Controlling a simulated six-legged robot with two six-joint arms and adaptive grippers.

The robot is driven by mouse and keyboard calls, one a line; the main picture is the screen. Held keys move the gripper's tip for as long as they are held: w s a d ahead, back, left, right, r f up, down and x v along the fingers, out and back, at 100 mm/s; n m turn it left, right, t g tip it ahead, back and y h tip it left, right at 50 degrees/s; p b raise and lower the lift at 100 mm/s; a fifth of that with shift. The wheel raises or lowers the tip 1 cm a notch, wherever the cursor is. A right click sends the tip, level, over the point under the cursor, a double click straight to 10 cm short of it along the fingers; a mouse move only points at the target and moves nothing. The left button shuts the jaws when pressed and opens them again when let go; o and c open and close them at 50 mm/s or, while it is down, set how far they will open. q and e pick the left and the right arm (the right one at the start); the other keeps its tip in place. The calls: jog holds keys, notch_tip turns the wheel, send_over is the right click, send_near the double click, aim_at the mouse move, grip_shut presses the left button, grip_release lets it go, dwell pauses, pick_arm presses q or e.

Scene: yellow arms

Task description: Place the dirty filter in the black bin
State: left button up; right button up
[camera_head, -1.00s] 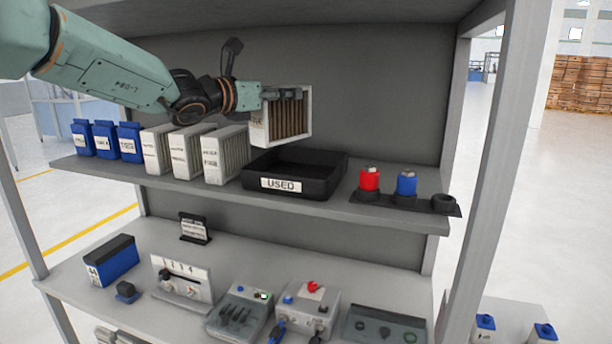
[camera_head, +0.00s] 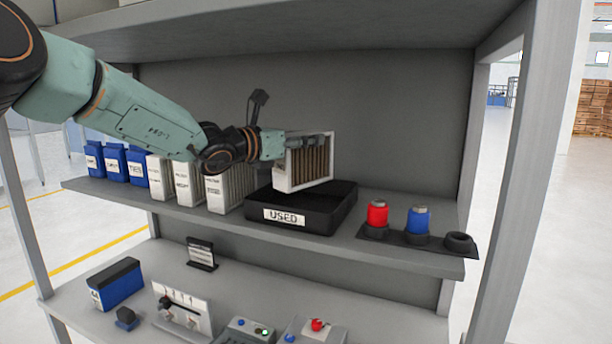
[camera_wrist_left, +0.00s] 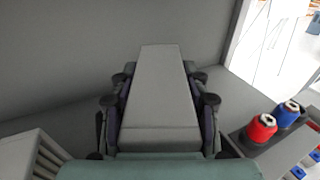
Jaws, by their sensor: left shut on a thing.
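The dirty filter (camera_head: 305,164) has a white frame and brown pleats. My left gripper (camera_head: 300,141) is shut on its upper part and holds it upright, slightly tilted, over the black bin. In the left wrist view, the filter (camera_wrist_left: 157,90) shows its pale top side between the gripper's fingers (camera_wrist_left: 158,115). The black bin (camera_head: 318,221), labelled USED, stands on the upper shelf below the filter. The filter's lower edge overlaps the bin's back left part in the head view; I cannot tell whether it is inside the rim. My right gripper is not in view.
White filters (camera_head: 188,182) stand in a row left of the bin, with blue boxes (camera_head: 115,163) beyond them. Right of the bin, a red canister (camera_head: 377,213) and a blue canister (camera_head: 418,220) stand in a black holder (camera_head: 440,243). The shelf's back panel is close behind.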

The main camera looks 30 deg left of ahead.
aim_at(303, 164)
pick_arm(q)
jog(key=f, duration=0.5)
jog(key=shift+w+d+f+p, duration=0.1)
jog(key=shift+w+p, duration=0.2)
jog(key=shift+w, duration=0.05)
jog(key=shift+s+f, duration=0.15)
jog(key=shift+s, duration=0.1)
jog(key=shift+a+f, duration=0.25)
jog(key=shift+a, duration=0.1)
jog(key=o, duration=0.9)
jog(key=shift+w, duration=0.25)
jog(key=o, duration=0.3)
jog(key=shift+d, duration=0.35)
jog(key=shift+o, duration=0.6)
jog(key=shift+s+r, duration=0.1)
jog(key=shift+s+a, duration=0.15)
jog(key=shift+a, duration=0.1)
